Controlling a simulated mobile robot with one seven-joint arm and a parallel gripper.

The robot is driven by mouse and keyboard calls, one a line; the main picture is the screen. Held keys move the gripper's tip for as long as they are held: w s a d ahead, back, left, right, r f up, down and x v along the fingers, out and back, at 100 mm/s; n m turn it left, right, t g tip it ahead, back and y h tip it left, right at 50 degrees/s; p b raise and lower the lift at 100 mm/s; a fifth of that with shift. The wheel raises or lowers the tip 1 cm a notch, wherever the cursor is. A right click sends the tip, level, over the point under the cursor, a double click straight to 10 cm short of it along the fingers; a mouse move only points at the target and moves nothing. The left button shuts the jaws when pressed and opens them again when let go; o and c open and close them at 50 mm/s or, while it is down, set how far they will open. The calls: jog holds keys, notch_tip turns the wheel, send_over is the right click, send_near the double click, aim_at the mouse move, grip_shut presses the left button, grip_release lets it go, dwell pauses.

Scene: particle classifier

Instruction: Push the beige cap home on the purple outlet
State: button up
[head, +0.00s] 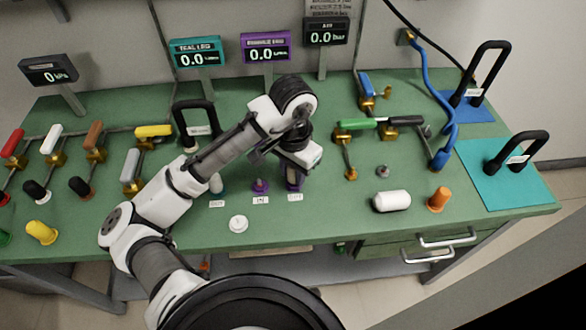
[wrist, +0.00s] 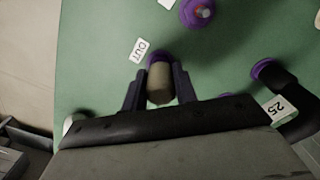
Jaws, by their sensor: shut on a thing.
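In the wrist view the beige cap (wrist: 160,84) sits between the two dark fingers of my gripper (wrist: 159,85), which is shut on it. The purple outlet (wrist: 160,57) shows just beyond the cap's far end, lined up with it, beside a white label reading OUT (wrist: 140,50). Cap and outlet look touching or nearly so; I cannot tell how deep the cap sits. In the head view my gripper (head: 293,174) is low over the bench at the purple outlet (head: 292,186); the cap is mostly hidden there by my gripper.
Another purple fitting (head: 260,186) stands just left of the outlet. A white disc (head: 238,223) lies near the front edge. Valves with coloured handles line both sides. A teal mat (head: 508,185) lies far right.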

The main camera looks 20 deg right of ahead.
jog(key=shift+f+b, duration=0.4)
jog(key=shift+f, duration=0.35)
jog(key=o, duration=1)
jog(key=shift+o, duration=0.2)
jog(key=shift+r, duration=0.15)
notch_tip(320, 180, up, 14)
jog(key=shift+p, duration=0.3)
jog(key=shift+f, duration=0.2)
